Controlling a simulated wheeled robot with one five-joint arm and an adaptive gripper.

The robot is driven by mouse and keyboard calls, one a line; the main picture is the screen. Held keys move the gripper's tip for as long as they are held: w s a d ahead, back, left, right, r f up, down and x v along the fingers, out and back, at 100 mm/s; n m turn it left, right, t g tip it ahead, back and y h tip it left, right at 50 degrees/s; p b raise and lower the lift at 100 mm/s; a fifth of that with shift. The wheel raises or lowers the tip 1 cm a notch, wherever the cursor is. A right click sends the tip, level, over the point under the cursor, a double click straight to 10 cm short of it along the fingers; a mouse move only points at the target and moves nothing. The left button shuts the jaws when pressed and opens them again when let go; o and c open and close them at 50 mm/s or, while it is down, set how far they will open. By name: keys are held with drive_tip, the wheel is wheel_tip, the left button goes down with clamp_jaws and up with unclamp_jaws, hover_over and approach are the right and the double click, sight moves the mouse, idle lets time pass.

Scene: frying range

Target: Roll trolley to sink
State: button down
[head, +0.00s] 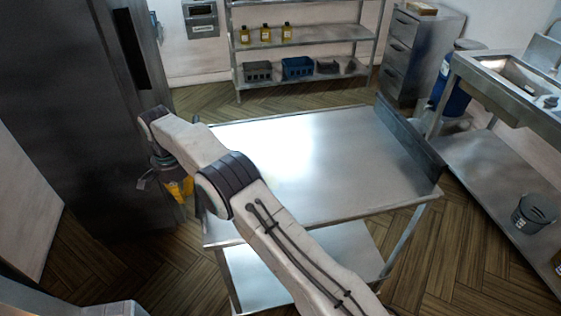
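A bare steel two-tier unit (335,150) stands in the middle in the head view, with a raised lip along its right side. It looks like the trolley, but no wheels show. The sink (515,72) is set in a steel counter at the upper right, with floor between it and the trolley. My arm reaches across the trolley's left front corner. My gripper (162,182) is small and dark at the left, beside the trolley's left edge and in front of a dark cabinet. My arm partly hides it, and its fingers are unclear. I cannot tell whether it touches the trolley.
A tall dark cabinet (65,110) stands close on the left. A steel shelf (305,37) with yellow bottles and bins is at the back. A drawer cabinet (400,58) and a blue barrel (447,93) stand behind right. A dark bucket (535,212) sits on the sink counter's lower shelf. Wooden floor (475,250) is clear at front right.

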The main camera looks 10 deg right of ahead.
idle(0.4)
drive_tip(key=d+b, duration=1)
drive_tip(key=d, duration=1.2)
drive_tip(key=shift+d, duration=1.05)
drive_tip(key=d+p, duration=0.7)
drive_tip(key=d, duration=1.6)
drive_tip(key=shift+r, duration=0.2)
drive_tip(key=shift+d+f, duration=0.15)
drive_tip(key=shift+d, duration=0.35)
